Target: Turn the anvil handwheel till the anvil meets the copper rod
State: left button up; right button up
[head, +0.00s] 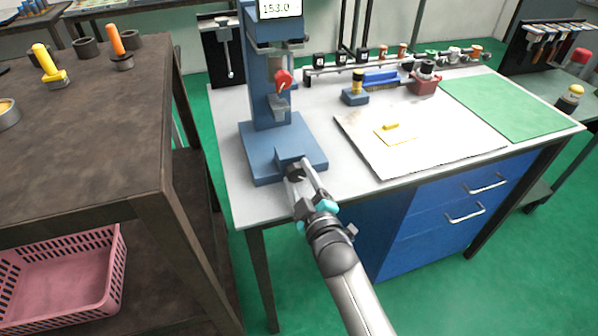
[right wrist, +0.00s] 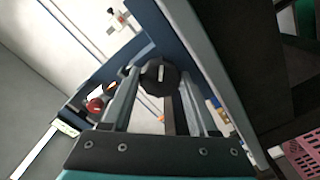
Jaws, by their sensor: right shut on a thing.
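A blue bench machine (head: 262,75) with a display reading 153.0 stands at the left of the grey table, with a red part (head: 283,79) on its front. The dark handwheel (head: 296,171) sits low at the front of its base; in the right wrist view it is a black faceted knob (right wrist: 160,76). My right gripper (head: 302,183) reaches it from the front, its fingers on either side, shut on it. The anvil and the copper rod cannot be told apart surely at this size. My left gripper is not in view.
A pale board (head: 365,145) with a yellow sheet lies right of the machine, and a green mat (head: 510,108) beyond it. A rack of small tools lines the table's back. A brown table (head: 90,130) stands left, above a pink basket (head: 60,285).

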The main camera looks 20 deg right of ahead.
jog(key=m+p, duration=0.2)
jog(key=m, duration=0.2)
jog(key=shift+r+m, duration=0.1)
jog(key=shift+m, duration=0.3)
jog(key=m+p, duration=0.1)
jog(key=m, duration=0.2)
jog(key=shift+m+p, duration=0.3)
jog(key=shift+p, duration=0.1)
jog(key=m+p, duration=0.1)
jog(key=m, duration=0.7)
jog(key=shift+p, duration=0.35)
jog(key=m, duration=0.4)
jog(key=shift+m, duration=0.3)
jog(key=m, duration=0.3)
jog(key=shift+m+b, duration=0.4)
jog(key=m+b, duration=0.1)
jog(key=m, duration=0.3)
jog(key=m+b, duration=0.1)
jog(key=m, duration=0.3)
jog(key=shift+b, duration=0.3)
jog(key=shift+m, duration=0.4)
